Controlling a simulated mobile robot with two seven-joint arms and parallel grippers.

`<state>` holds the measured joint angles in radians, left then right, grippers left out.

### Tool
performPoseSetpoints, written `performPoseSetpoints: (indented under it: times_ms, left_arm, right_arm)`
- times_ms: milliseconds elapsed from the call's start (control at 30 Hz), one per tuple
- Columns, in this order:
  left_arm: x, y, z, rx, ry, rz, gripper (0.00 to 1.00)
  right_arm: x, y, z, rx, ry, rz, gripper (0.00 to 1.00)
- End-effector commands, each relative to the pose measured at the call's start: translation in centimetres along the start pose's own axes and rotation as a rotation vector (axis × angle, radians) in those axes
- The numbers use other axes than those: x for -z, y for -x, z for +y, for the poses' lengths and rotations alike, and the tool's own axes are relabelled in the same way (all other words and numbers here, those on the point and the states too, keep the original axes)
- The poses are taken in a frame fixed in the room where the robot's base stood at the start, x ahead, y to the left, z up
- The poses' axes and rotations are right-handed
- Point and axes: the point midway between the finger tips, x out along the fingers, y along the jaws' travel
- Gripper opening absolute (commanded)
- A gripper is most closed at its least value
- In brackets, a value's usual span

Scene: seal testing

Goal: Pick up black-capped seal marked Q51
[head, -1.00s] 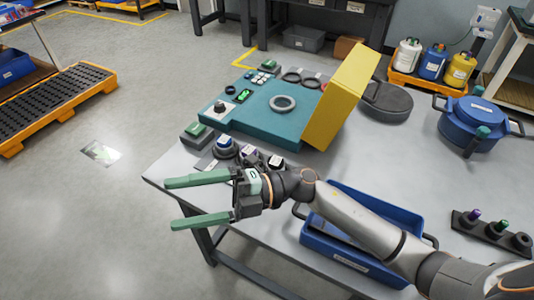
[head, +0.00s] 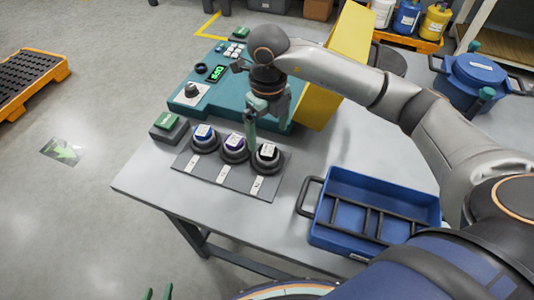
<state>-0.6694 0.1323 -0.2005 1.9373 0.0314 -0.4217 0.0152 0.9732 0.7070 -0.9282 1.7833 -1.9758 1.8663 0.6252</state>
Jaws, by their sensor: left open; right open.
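The black-capped seal (head: 267,154) stands at the right end of a row of three on a grey holder plate (head: 224,178). The purple-capped seal (head: 235,146) is in the middle and the blue-capped seal (head: 204,136) at the left. The white labels on the caps are too small to read surely. My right gripper (head: 267,124) points down, open and empty, just behind the purple and black seals, its green fingers apart. My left gripper (head: 157,294) shows only as green fingertips at the bottom edge, apart.
A teal test machine (head: 218,90) with a raised yellow lid (head: 343,70) stands behind the seals. A green-topped block (head: 168,122) is left of them. A blue tray with dividers (head: 322,225) is at the right. The table's front left (head: 150,180) is clear.

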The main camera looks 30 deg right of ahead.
Motion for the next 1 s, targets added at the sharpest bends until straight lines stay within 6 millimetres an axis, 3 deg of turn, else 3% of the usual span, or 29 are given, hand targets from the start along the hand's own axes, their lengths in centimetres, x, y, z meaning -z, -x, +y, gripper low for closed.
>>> performPoseSetpoints:
  times_ms: [600, 867, 1000]
  left_arm:
    - [-0.2, 0.1, -0.4, 0.008, -0.001, -0.007, 0.5]
    - [-0.2, 0.1, -0.5, 0.01, -0.001, -0.007, 0.5]
    - [-0.2, 0.1, -0.5, 0.009, -0.001, -0.006, 0.5]
  right_arm:
    - [0.2, -7.1, 0.1, -0.003, 0.0, 0.0, 1.0]
    - [0.1, -7.4, 0.1, -0.003, 0.001, -0.002, 1.0]
    - [0.1, -7.4, 0.1, -0.003, 0.001, -0.002, 0.85]
